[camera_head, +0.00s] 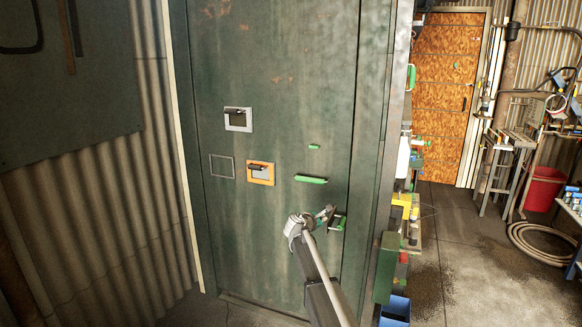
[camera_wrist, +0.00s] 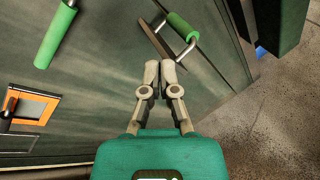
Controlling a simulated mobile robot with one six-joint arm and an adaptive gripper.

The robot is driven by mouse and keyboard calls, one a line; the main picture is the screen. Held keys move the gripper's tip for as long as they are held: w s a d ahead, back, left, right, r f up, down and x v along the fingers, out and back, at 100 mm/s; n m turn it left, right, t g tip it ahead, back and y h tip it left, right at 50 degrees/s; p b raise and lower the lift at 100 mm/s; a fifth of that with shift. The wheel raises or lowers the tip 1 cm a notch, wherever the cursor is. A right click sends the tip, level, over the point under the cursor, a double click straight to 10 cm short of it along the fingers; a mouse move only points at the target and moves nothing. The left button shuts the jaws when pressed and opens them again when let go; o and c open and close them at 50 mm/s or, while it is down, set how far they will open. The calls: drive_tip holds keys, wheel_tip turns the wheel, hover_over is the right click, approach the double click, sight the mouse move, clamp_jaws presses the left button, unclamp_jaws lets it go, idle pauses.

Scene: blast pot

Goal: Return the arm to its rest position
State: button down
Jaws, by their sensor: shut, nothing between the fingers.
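My gripper (camera_wrist: 160,70) is shut and empty, its two pale fingertips together in the wrist view. In the head view my gripper (camera_head: 327,216) is small, at the end of my raised arm, in front of the lower right part of a dark green metal cabinet (camera_head: 270,60). A handle with a green grip (camera_wrist: 182,27) is just beyond the fingertips in the wrist view, with a visible gap. In the head view the green grip (camera_head: 341,223) shows beside my gripper. My arm reaches up from the bottom edge.
The cabinet front has a green bar (camera_head: 311,180), an orange-framed latch (camera_head: 261,172) and a pale-framed latch (camera_head: 238,119). Cluttered shelves (camera_head: 405,200) stand right of the cabinet. Open floor (camera_head: 460,240) leads to a wooden door (camera_head: 445,85). A hose (camera_head: 545,243) lies at the right.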

drive_tip(key=s+d+f+m+g+y+p, duration=0.15)
drive_tip(key=s+d+m+g, duration=0.35)
drive_tip(key=s, duration=0.6)
drive_tip(key=s+d+f+m+g+y+p, duration=0.1)
drive_tip(key=s+d+f+m+p, duration=0.15)
drive_tip(key=s+m, duration=0.6)
drive_tip(key=s+a+m+g+y+p, duration=0.2)
drive_tip(key=s+m+g+y, duration=0.3)
drive_tip(key=s, duration=2.2)
drive_tip(key=m+y+p, duration=0.1)
drive_tip(key=m, duration=0.1)
drive_tip(key=shift+a+f+m+g+p, duration=0.2)
drive_tip(key=shift+f+m+g+p, duration=0.15)
drive_tip(key=shift+g, duration=0.05)
